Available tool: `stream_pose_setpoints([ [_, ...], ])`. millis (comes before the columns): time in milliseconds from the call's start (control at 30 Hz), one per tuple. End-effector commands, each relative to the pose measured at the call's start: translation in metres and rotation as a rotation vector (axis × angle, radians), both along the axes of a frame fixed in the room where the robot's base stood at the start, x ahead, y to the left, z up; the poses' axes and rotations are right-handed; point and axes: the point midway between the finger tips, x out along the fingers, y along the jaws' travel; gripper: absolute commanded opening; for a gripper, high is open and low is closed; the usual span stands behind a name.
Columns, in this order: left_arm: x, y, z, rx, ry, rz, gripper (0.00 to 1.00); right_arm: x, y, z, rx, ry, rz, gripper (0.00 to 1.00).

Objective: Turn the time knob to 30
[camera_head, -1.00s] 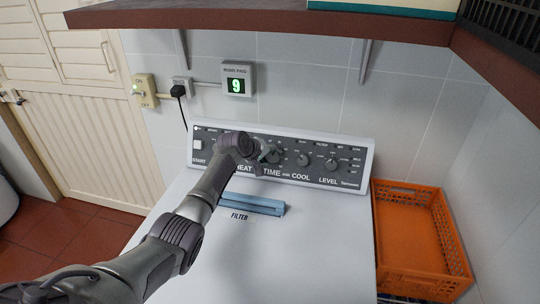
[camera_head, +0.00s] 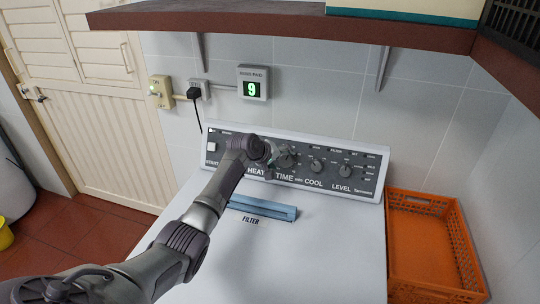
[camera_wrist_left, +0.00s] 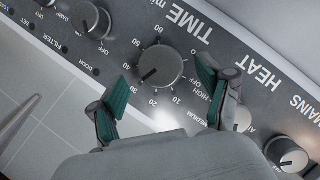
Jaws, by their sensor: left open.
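The time knob (camera_wrist_left: 158,67) is a dark round dial on the appliance's sloped control panel, beside the "TIME min" print. My left gripper (camera_wrist_left: 162,74) is open, with one teal finger on each side of the knob and gaps visible. In the head view, the left gripper (camera_head: 271,153) is right beside the time knob (camera_head: 287,157), partly covering that part of the panel. My right gripper is not in view.
Other knobs, such as the cool knob (camera_head: 317,167) and level knob (camera_head: 332,166), sit nearby on the panel. A blue filter handle (camera_head: 262,208) lies on the white top. An orange crate (camera_head: 395,245) stands at right. A shelf (camera_head: 290,27) overhangs above.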

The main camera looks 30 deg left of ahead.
Motion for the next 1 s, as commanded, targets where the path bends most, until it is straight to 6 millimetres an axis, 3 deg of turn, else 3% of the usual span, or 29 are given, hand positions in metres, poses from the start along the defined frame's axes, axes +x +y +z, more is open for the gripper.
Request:
stream_pose_setpoints([
  [500,-0.065,0.012,0.055,0.001,-0.002,0.000,0.78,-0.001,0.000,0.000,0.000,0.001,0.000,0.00],
  [1000,-0.073,0.013,0.062,0.001,0.000,0.001,0.78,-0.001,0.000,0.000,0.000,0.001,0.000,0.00],
])
